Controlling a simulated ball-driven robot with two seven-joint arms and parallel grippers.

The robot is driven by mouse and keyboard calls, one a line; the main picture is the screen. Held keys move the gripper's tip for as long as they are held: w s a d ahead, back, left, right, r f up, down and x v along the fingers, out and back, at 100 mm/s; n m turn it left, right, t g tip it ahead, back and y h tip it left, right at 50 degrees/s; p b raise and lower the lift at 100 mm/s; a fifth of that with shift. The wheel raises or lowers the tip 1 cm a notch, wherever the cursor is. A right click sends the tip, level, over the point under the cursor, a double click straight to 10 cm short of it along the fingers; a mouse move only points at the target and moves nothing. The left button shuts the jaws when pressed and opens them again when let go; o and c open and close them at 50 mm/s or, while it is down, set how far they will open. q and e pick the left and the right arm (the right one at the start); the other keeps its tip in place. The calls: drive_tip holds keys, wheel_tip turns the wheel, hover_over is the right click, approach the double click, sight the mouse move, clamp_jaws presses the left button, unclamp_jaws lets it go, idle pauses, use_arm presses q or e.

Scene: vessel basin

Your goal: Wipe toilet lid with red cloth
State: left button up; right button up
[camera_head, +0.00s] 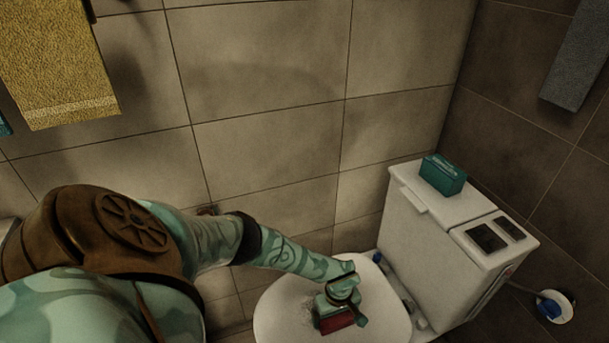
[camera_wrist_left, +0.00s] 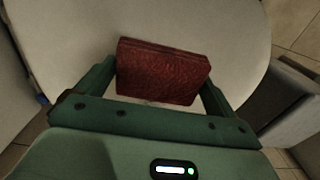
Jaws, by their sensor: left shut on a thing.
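The red cloth (camera_wrist_left: 163,72) is a folded, block-like piece, held between the two fingers of my left gripper (camera_wrist_left: 155,85) in the left wrist view. In the head view the left gripper (camera_head: 340,306) is over the white toilet lid (camera_head: 385,318), with the red cloth (camera_head: 338,323) under it. The lid (camera_wrist_left: 225,25) fills most of the background in the wrist view. The cloth is at or just above the lid; I cannot tell whether they touch. A greyish smudged patch (camera_head: 306,308) shows on the lid just left of the gripper. My right gripper is not in view.
The white toilet tank (camera_head: 425,255) stands right of the lid, with a teal box (camera_head: 443,175) on top. A small blue-and-white object (camera_head: 553,306) is on the far right. A yellow towel (camera_head: 60,60) hangs upper left, a grey one (camera_head: 578,60) upper right. Tiled walls stand behind.

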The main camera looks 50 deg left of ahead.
use_arm(q)
drive_tip(key=shift+r+p, duration=1)
drive_tip(key=shift+r, duration=0.5)
drive_tip(key=shift+a, duration=0.1)
